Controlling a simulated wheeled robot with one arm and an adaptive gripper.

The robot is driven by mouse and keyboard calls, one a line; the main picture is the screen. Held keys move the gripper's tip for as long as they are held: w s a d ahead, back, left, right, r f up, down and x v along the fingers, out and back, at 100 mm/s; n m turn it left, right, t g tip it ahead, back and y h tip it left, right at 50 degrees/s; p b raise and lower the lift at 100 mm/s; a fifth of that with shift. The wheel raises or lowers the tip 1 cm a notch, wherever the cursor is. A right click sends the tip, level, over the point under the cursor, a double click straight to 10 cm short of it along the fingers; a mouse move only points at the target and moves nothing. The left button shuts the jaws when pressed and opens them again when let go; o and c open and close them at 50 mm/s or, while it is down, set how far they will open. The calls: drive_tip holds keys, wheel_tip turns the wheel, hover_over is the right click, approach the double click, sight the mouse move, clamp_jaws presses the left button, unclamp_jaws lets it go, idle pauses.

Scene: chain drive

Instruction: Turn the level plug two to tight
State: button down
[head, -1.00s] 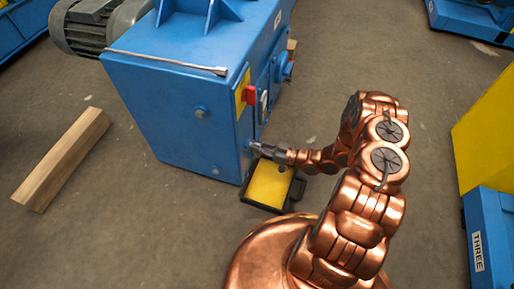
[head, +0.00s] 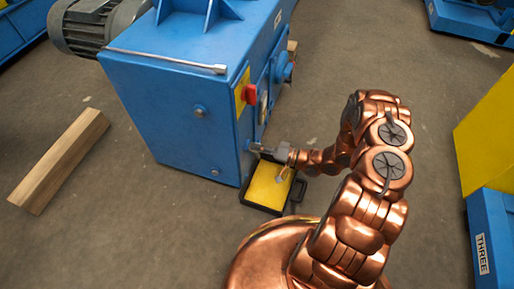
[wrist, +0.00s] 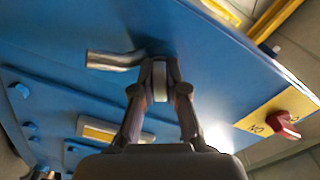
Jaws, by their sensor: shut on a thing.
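The blue machine housing (head: 175,125) stands in front of me. My gripper (head: 258,149) is at the low part of its right-hand face. In the wrist view my gripper (wrist: 160,75) is shut on a pale, narrow piece (wrist: 160,82), apparently the level plug, against the blue face. The fingers cover its sides, and I cannot read its number or tell how tight it sits. A short bent metal pipe (wrist: 112,61) sticks out just left of the fingertips, close to them.
A black tray with a yellow inside (head: 266,187) lies on the floor below my gripper. A red switch on a yellow plate (head: 249,94) is above. A metal bar (head: 170,60) lies on the housing top. A wooden beam (head: 62,160) lies left. Floor between is clear.

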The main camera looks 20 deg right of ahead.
drive_tip(key=m, duration=0.5)
drive_tip(key=shift+m, duration=0.4)
idle(0.4)
drive_tip(key=c, duration=1.2)
unclamp_jaws()
drive_tip(key=v, duration=1.2)
